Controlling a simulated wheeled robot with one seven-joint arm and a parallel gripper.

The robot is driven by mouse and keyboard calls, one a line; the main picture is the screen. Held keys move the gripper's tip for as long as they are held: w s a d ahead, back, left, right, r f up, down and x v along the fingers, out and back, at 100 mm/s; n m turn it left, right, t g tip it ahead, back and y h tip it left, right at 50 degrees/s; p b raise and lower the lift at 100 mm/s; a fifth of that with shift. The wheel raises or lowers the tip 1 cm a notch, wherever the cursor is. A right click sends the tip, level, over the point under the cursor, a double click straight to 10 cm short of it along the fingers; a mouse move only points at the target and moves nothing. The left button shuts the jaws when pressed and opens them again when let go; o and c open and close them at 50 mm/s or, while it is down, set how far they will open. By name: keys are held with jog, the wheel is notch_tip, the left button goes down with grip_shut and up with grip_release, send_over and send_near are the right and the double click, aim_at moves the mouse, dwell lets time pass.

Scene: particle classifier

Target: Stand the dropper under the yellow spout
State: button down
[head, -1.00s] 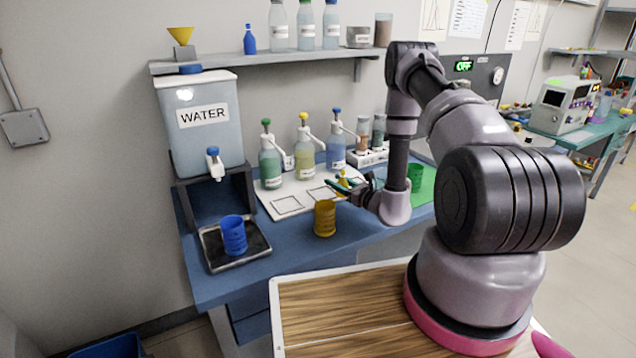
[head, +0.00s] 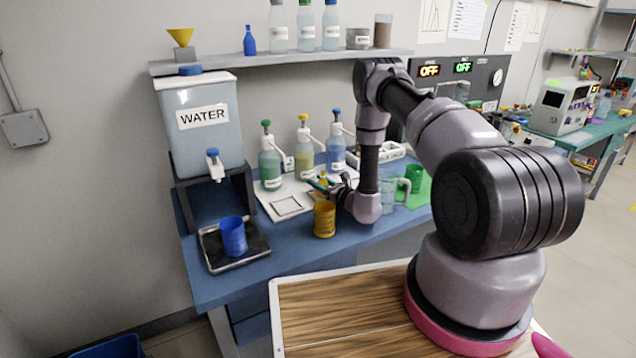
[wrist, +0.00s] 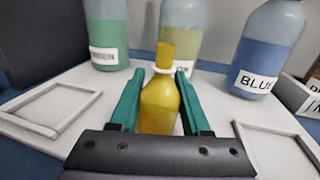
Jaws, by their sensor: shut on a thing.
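My gripper (wrist: 155,105) is shut on a small yellow dropper (wrist: 158,108), which stands upright between the green fingers in the wrist view. In the head view, my gripper (head: 328,186) is low over the white board (head: 272,203). The bottle with the yellow-topped pump (head: 304,162) stands behind it, between the green and blue pump bottles. In the wrist view this bottle (wrist: 185,45) is straight behind the dropper. Its spout does not show clearly there. Whether the dropper's base touches the board is hidden by my gripper.
Square outlines (wrist: 50,112) lie on the board at both sides. A yellow cup (head: 324,219) stands close in front of my gripper. A clear mug (head: 388,190) and green cup (head: 414,177) are to the right. A blue cup (head: 233,236) stands on a tray under the water tank (head: 203,130).

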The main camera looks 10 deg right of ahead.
jog(key=shift+s+f, duration=0.15)
jog(key=shift+f, duration=0.2)
